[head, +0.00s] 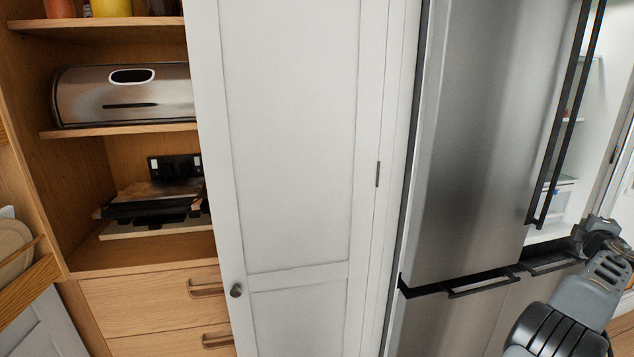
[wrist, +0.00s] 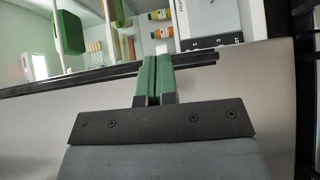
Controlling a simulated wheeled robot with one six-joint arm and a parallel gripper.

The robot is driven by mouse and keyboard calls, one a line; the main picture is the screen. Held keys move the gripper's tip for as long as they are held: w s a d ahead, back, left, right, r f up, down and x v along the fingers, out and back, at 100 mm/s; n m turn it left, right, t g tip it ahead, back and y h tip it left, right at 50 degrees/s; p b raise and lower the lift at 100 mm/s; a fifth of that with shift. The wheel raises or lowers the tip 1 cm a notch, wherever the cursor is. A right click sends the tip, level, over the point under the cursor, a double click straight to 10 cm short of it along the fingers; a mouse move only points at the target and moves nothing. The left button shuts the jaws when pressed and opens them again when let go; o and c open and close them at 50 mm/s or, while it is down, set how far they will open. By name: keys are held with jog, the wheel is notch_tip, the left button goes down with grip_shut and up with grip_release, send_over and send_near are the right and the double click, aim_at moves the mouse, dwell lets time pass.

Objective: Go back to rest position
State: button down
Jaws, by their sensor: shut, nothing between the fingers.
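My gripper (wrist: 156,66) shows in the wrist view with its two green fingers together and nothing between them. Its fingertips are in front of a dark bar along the top edge of a grey panel; whether they touch it I cannot tell. In the head view my arm reaches up at the lower right, and its end (head: 600,232) is in front of the open part of the steel fridge (head: 470,150). The fingers are not clear in that view.
The fridge interior (head: 565,190) shows at the right, with white shelves. Small bottles (wrist: 158,32) stand inside it in the wrist view. Wooden shelves (head: 85,258) at left hold a metal bread box (head: 125,97).

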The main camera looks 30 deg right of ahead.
jog(key=s+f+m+g+y, duration=0.1)
jog(key=s+f+m+g, duration=0.3)
jog(key=f+m+g, duration=0.4)
jog(key=w+a+f+m+y+p, duration=0.1)
jog(key=w+a+y+p, duration=0.15)
jog(key=w+a, duration=0.75)
jog(key=w+a+f+m+y+p, duration=0.15)
jog(key=a+y, duration=0.25)
jog(key=a, duration=1.4)
jog(key=w+a+f+m+y+p, duration=0.15)
jog(key=w+a+y, duration=0.4)
jog(key=a, duration=0.75)
jog(key=s+a+r+n+t+y+p, duration=0.1)
jog(key=a+r+n+p, duration=0.1)
jog(key=a, duration=1.5)
jog(key=s+a+r+n+t+y+p, duration=0.1)
jog(key=a+r+n+p, duration=0.2)
jog(key=a, duration=1.4)
notch_tip(320, 180, up, 3)
jog(key=shift+a+r+n+t+y, duration=0.2)
jog(key=shift+n+t+y, duration=0.1)
jog(key=shift+n, duration=0.5)
jog(key=shift+s, duration=0.2)
